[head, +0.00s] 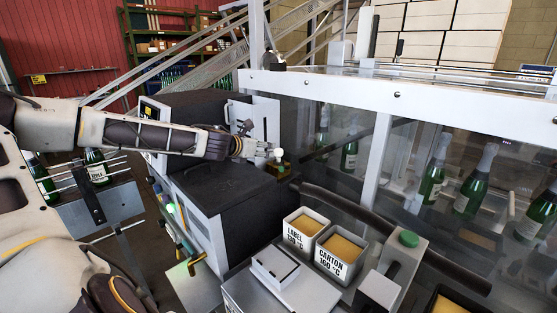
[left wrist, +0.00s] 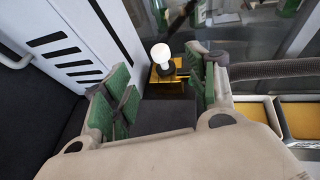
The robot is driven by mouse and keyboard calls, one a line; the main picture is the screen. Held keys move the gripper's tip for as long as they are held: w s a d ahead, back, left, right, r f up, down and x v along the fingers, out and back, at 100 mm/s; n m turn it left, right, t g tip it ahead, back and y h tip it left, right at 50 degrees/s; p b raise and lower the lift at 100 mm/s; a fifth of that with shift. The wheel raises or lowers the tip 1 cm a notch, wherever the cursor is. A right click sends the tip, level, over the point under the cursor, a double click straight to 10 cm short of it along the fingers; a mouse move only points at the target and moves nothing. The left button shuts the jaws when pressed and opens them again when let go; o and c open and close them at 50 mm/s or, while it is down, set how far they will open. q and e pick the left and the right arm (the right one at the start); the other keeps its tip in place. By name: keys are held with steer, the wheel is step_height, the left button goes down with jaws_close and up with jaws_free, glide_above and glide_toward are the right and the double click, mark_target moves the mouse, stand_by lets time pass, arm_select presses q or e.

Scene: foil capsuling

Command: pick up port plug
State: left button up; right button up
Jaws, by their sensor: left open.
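The port plug appears to be a white round knob on a dark stem (left wrist: 161,53), standing upright on a small yellow block (left wrist: 168,80) in the left wrist view. In the head view its white top (head: 279,153) shows just right of my left gripper (head: 258,149). In the left wrist view my left gripper (left wrist: 165,88) is open, with green-padded fingers apart and nothing held between them. The plug shows beyond the fingertips, in the gap and nearer the right finger. The gripper hides part of the plug's base in the head view. My right gripper is not in view.
A dark-topped machine box (head: 225,187) lies below my left arm. A slotted white panel (left wrist: 85,35) stands left of the plug. A glazed guard with a white frame (head: 400,92) and bottles behind it is at right.

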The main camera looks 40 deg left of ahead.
mark_target(277, 150)
arm_select(q)
steer(key=shift+x, duration=4.15)
steer(key=shift+f, duration=0.1)
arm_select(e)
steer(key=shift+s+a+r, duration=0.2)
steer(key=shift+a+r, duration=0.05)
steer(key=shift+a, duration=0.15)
arm_select(q)
steer(key=shift+w, duration=0.1)
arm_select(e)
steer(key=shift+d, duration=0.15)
arm_select(q)
steer(key=shift+w, duration=0.1)
steer(key=shift+x, duration=0.9)
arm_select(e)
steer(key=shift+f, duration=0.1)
arm_select(q)
steer(key=shift+w+a+f, duration=0.2)
steer(key=shift+w+f, duration=0.05)
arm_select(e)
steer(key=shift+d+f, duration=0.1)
arm_select(q)
steer(key=shift+w+f, duration=0.1)
steer(key=shift+w, duration=0.1)
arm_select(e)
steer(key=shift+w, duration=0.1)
